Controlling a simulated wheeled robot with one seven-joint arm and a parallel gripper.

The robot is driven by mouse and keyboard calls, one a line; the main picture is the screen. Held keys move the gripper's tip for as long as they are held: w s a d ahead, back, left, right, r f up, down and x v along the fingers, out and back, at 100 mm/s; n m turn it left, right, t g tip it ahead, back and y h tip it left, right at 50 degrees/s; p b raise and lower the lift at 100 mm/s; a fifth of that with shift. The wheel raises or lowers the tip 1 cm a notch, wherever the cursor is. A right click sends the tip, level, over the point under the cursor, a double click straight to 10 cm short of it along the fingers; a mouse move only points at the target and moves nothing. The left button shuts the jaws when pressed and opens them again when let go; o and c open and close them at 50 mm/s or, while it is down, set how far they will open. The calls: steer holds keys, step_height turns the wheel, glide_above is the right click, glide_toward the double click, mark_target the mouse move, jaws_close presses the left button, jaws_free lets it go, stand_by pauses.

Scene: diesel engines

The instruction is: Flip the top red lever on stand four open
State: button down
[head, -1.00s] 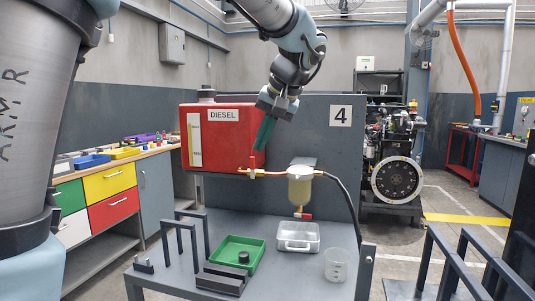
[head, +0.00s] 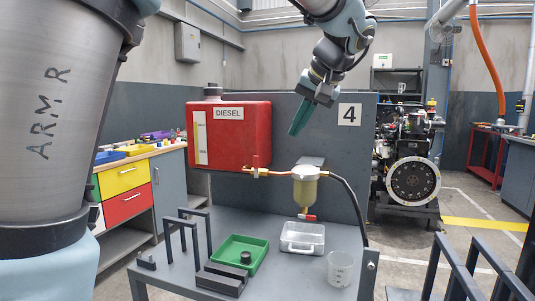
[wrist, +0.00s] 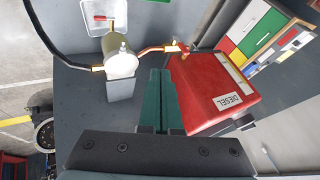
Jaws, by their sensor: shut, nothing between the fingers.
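Stand four carries a "4" sign (head: 349,114) on its grey back panel. A red diesel tank (head: 260,138) sits at its left. The top red lever (head: 256,161) stands on the brass fuel line below the tank, hard to separate from the red behind it. In the wrist view the lever (wrist: 184,50) shows by the tank's edge. A lower red lever (head: 307,217) sits under the filter bowl (head: 305,187). My gripper (head: 297,131), with green fingers, is shut and empty, above and right of the top lever, apart from it. Its fingers (wrist: 160,72) also show in the wrist view.
A black hose (head: 352,200) runs right of the filter. An engine (head: 408,165) stands behind at right. Space before the panel is open.

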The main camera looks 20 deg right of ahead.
steer(key=p, duration=0.2)
glide_toward(257, 166)
steer(key=d+f, duration=0.4)
steer(key=shift+w+a+f+p, duration=0.1)
steer(key=shift+w+a+p, duration=0.55)
steer(key=shift+w+a, duration=1.05)
steer(key=shift+w+a+r+g+h+p, duration=0.25)
steer(key=shift+w+g+h+p, duration=0.15)
steer(key=shift+p, duration=0.05)
steer(key=w+a+f+n+g+h+b, duration=0.2)
steer(key=w+a+g+h+b, duration=0.3)
steer(key=g+h, duration=0.3)
steer(key=shift+a+n+h+b, duration=0.35)
steer(key=shift+a+n+h, duration=0.25)
steer(key=shift+h, duration=0.6)
steer(key=shift+d+f, duration=0.1)
steer(key=shift+f, duration=0.05)
